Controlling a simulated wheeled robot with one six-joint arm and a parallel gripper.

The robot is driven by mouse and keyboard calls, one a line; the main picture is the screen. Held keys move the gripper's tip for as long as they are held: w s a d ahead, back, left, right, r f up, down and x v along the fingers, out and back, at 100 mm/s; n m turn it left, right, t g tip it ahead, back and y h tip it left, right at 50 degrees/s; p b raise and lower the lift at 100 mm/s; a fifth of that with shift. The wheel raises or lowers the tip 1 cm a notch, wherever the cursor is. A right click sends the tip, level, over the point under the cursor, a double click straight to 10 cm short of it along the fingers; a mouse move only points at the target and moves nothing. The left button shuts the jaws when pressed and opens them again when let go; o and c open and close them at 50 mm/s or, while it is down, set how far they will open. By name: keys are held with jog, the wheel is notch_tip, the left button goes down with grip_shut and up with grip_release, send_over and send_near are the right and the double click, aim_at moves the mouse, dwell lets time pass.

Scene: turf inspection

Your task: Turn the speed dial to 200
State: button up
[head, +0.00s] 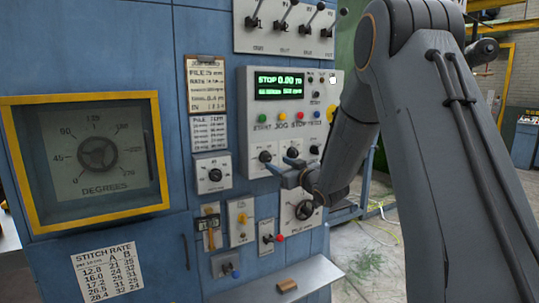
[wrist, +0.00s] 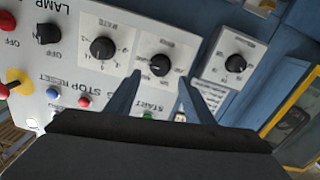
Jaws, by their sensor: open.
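My gripper (wrist: 160,77) is open, pointing at the control panel (head: 248,95). Its blue fingers also show in the head view (head: 279,165). In the wrist view a black knob on a white dial plate (wrist: 160,66) sits between and just beyond the fingertips; contact cannot be told. In the head view this looks like the panel's lower left dial (head: 265,156). Its label and scale are too small to read, so I cannot confirm that it is the speed dial or tell its setting. The display (head: 279,84) reads STOP 0.00.
A similar dial (wrist: 102,47) is beside it on the panel, and a separate dial (wrist: 236,64) is on the other side. Coloured buttons (head: 281,116) run above the dials in the head view. Below are small switches (head: 241,220) and a metal shelf (head: 290,277).

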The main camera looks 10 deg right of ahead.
aim_at(268, 159)
jog(key=p+x, duration=0.2)
jog(key=x, duration=0.5)
jog(key=shift+w+a+p, duration=0.1)
jog(key=shift+w+p, duration=0.15)
jog(key=shift+p, duration=0.15)
jog(key=c, duration=1)
jog(key=shift+c, duration=0.2)
